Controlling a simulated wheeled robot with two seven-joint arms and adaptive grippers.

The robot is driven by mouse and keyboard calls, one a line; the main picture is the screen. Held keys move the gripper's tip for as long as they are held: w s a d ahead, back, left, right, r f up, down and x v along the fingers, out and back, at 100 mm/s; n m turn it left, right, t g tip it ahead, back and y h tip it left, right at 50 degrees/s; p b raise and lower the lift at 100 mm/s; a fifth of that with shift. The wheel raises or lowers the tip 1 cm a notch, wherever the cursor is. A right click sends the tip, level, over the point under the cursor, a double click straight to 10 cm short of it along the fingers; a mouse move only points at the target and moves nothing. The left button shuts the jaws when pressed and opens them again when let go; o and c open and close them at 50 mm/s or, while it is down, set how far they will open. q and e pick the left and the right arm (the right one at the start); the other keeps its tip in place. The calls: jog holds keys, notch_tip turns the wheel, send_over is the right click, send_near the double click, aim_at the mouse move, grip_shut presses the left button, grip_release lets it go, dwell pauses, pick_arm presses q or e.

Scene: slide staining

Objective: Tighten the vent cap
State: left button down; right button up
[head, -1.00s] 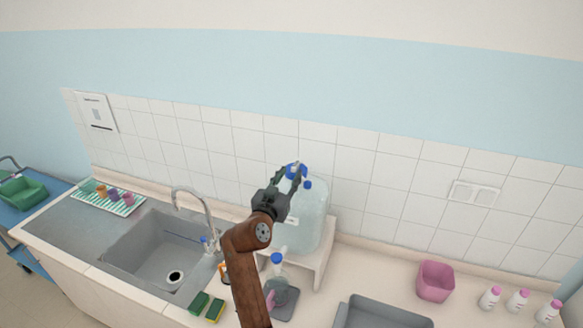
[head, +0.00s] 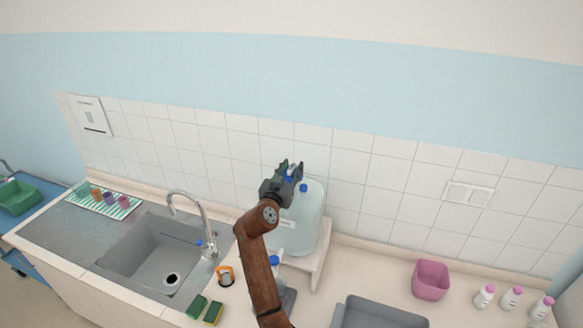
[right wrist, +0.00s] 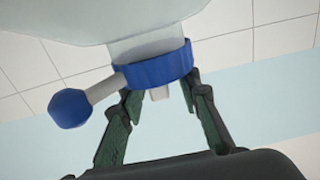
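A clear carboy (head: 308,225) stands on a white stand by the tiled wall. Its wide blue cap (right wrist: 153,68) shows in the right wrist view, with a small white nub under it. A smaller round blue cap (right wrist: 70,108) sits on a white side stub; it also shows in the head view (head: 303,188). I cannot tell for sure which is the vent cap. My right gripper (head: 291,167) is at the carboy top. Its fingers (right wrist: 161,92) are apart at either side of the wide cap, tips partly hidden; contact is unclear. My left gripper is out of view.
A sink (head: 155,250) with a tall faucet (head: 205,225) lies left of the carboy. Two sponges (head: 205,309), an orange ring-shaped item (head: 226,275) and a blue-capped bottle (head: 275,265) are in front. A grey tray (head: 375,315) and pink bin (head: 431,280) are right.

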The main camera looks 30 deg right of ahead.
grip_shut()
dwell(0.6)
